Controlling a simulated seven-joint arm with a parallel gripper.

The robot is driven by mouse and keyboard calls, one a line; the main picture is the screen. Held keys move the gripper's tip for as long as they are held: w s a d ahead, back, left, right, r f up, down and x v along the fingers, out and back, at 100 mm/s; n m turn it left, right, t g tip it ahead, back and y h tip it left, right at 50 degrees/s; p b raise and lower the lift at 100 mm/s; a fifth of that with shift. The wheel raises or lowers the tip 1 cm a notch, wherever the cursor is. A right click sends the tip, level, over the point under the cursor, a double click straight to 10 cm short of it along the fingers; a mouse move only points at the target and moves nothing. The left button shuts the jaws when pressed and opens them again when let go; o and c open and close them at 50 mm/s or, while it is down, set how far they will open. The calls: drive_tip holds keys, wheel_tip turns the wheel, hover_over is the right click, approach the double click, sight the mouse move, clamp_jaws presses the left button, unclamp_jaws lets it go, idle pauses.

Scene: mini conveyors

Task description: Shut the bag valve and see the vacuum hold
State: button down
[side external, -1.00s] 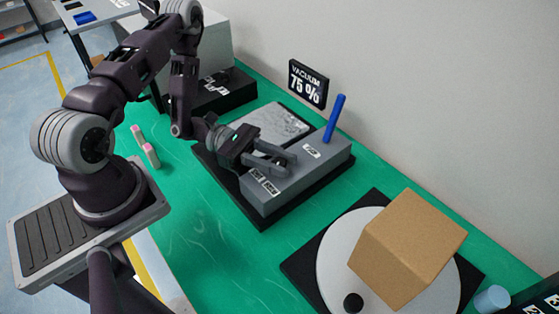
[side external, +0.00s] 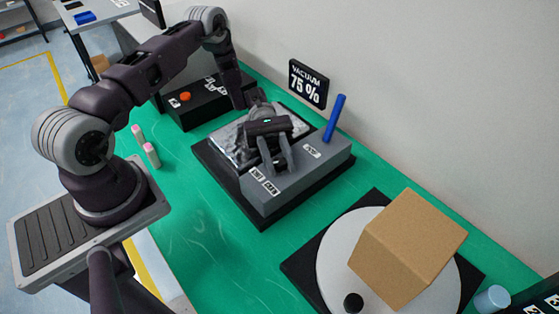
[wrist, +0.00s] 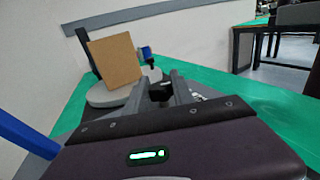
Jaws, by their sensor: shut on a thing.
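A grey block (side external: 325,158) stands on a black base, with a silvery bag (side external: 233,142) lying behind and left of it. My gripper (side external: 278,170) is over the left part of the block, fingers pointing toward the block's front edge. In the wrist view, my gripper (wrist: 160,92) is shut on a small dark part between its fingertips, apparently the bag valve's handle; the fingers hide most of it. A blue lever (side external: 335,118) rises from the block's right part; it also shows in the wrist view (wrist: 25,135). The vacuum display (side external: 307,84) reads 75 %.
A turntable (side external: 335,265) with a cardboard box (side external: 410,245) stands at the front right. A black box with an orange button (side external: 185,97) is behind left. Green table is clear at the front left.

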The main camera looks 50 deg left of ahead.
drive_tip(key=shift+m+g+y, duration=0.5)
drive_tip(key=shift+m+g, duration=0.1)
drive_tip(key=shift+g, duration=0.2)
drive_tip(key=c, duration=1.1)
unclamp_jaws()
